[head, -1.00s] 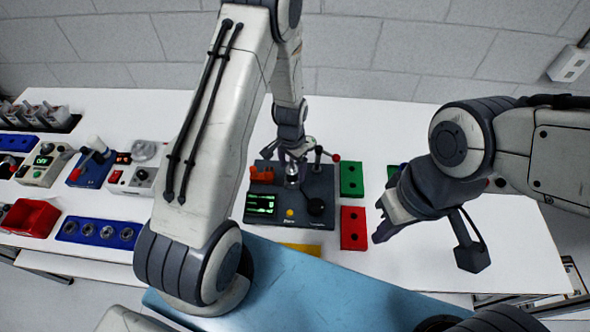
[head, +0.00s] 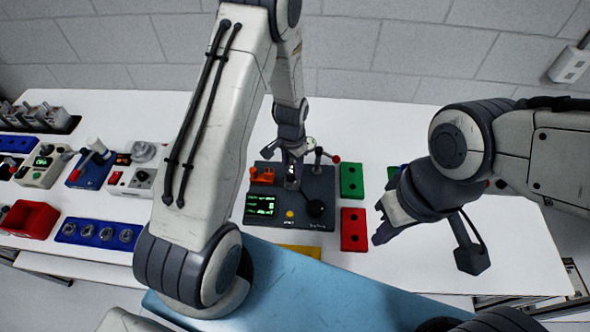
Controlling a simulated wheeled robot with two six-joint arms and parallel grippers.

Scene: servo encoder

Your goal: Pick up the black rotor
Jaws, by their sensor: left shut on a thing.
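My left gripper (head: 292,182) points down over a dark console (head: 265,223) in the middle of the table. Its fingers are shut on a small dark piece, which looks like the black rotor; the fingers hide most of it. I cannot tell whether it is clear of the console.
The console has a green-lit screen (head: 260,206), an orange block (head: 262,177) and a red-tipped lever (head: 336,158). Green (head: 352,180) and red (head: 354,229) blocks lie beside it. Several devices and a red bin (head: 30,220) fill the left. The white table is bare at far right.

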